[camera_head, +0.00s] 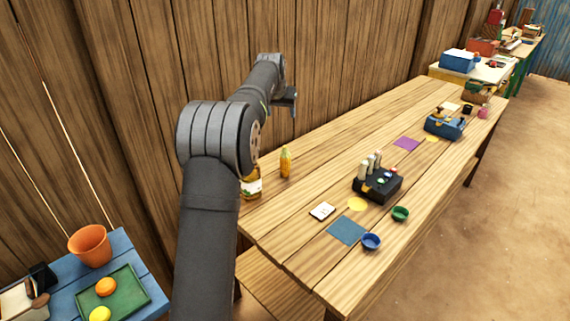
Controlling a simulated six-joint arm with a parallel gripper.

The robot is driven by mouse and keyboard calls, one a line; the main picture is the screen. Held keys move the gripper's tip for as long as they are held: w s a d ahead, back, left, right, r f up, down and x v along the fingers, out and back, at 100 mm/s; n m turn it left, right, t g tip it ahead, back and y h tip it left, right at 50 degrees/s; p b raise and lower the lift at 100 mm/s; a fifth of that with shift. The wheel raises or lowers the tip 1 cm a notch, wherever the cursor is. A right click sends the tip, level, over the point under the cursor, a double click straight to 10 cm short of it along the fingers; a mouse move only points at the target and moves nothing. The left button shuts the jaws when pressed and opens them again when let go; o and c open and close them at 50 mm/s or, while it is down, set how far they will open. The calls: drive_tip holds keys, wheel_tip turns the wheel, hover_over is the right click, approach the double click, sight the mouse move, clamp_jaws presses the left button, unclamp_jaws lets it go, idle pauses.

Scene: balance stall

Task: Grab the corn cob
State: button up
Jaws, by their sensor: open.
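My gripper (291,104) is at the end of my raised arm, above and behind the table's back edge. It is open, with nothing seen between its fingers, and well apart from the yellow-orange thing. My arm passes in front of the table's left end and partly hides a jar (252,186) there.
A black caddy with bottles (378,186), a blue bowl (371,242), a green bowl (400,214), a blue mat (346,230) and a white card (322,211) lie on the table (300,245). A blue toolbox (444,125) is farther back. A plank wall runs behind.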

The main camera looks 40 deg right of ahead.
approach(285, 156)
drive_tip(key=x, duration=0.5)
drive_tip(key=shift+w+d+f, duration=0.1)
drive_tip(key=shift+w+d, duration=0.15)
drive_tip(key=shift+x, duration=3.3)
drive_tip(key=shift+s+a+f, duration=0.1)
drive_tip(key=shift+a, duration=0.05)
drive_tip(key=c, duration=1.1)
